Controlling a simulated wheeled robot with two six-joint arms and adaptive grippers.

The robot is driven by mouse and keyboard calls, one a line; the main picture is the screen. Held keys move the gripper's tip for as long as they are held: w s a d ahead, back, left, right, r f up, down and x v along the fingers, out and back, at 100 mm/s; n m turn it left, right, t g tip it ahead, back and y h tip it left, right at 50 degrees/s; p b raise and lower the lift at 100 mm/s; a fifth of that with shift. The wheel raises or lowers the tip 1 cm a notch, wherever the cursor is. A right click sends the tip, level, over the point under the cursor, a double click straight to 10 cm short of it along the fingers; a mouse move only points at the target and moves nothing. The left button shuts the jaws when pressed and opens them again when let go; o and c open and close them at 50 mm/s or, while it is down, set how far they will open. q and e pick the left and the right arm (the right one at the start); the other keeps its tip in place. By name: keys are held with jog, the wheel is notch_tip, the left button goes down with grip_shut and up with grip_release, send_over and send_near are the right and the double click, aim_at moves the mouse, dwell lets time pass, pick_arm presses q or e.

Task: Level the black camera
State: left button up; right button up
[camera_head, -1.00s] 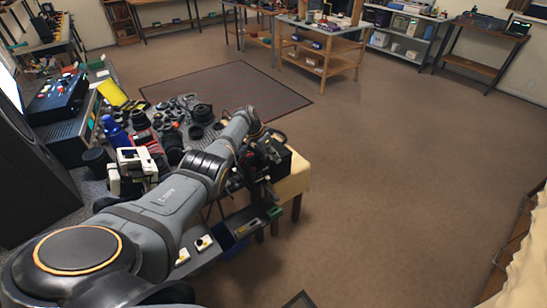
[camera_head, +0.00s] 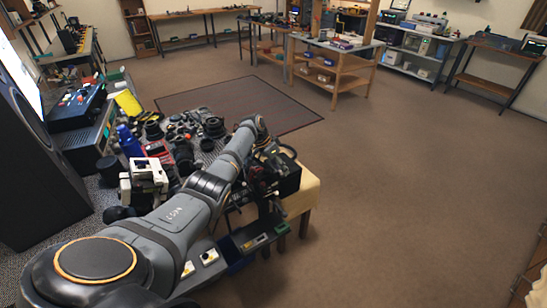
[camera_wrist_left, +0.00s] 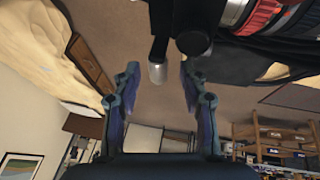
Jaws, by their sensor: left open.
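A dark body and a lens barrel with red rings (camera_wrist_left: 258,14) fill the top right there. My right gripper is out of view.
Several black lenses (camera_head: 213,127), a blue bottle (camera_head: 130,141) and a white device (camera_head: 146,176) crowd the bench left of my arm. Open brown floor (camera_head: 400,190) lies to the right.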

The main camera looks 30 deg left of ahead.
pick_arm(q)
jog(key=v, duration=0.9)
jog(key=shift+s, duration=0.1)
jog(key=shift+f, duration=0.1)
